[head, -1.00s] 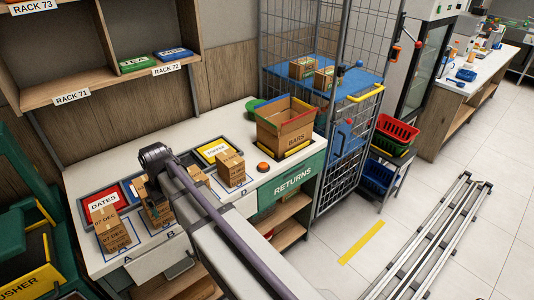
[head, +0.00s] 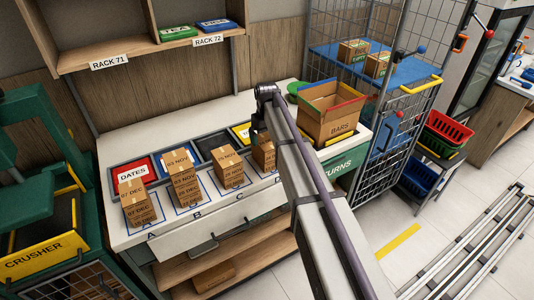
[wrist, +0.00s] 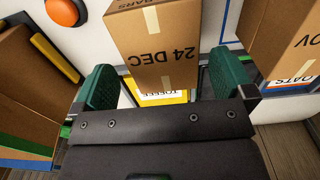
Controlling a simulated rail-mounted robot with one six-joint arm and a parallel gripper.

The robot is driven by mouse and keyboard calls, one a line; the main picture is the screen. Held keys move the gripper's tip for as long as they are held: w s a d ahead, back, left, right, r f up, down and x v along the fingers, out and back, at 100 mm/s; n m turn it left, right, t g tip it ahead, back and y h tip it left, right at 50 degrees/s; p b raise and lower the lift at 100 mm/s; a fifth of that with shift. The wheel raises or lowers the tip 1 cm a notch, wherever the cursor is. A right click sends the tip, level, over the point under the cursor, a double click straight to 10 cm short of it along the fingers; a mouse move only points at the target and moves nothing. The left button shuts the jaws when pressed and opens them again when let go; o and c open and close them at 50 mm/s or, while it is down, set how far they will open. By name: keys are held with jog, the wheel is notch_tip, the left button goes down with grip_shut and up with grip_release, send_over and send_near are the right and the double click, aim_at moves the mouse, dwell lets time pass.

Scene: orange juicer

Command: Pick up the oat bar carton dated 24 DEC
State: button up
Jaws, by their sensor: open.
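The carton marked 24 DEC (wrist: 158,45) fills the upper middle of the wrist view, its print upside down. My gripper (wrist: 158,80) is open, with one green finger on either side of the carton's near end; I cannot tell whether they touch it. In the head view, a carton (head: 264,155) at spot D is partly hidden by my arm, its date not readable.
Cartons marked 07 DEC (head: 136,200), 03 NOV (head: 184,178) and 25 NOV (head: 228,166) stand left of it on the counter. An open BARS box (head: 328,115) stands to the right. An orange button (wrist: 62,12) is close by in the wrist view.

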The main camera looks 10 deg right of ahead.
aim_at(266, 140)
notch_tip(266, 140, down, 5)
jog(key=b, duration=0.5)
jog(key=shift+a+f, duration=0.1)
jog(key=shift+f, duration=0.05)
jog(key=shift+r, duration=0.25)
jog(key=c, duration=0.9)
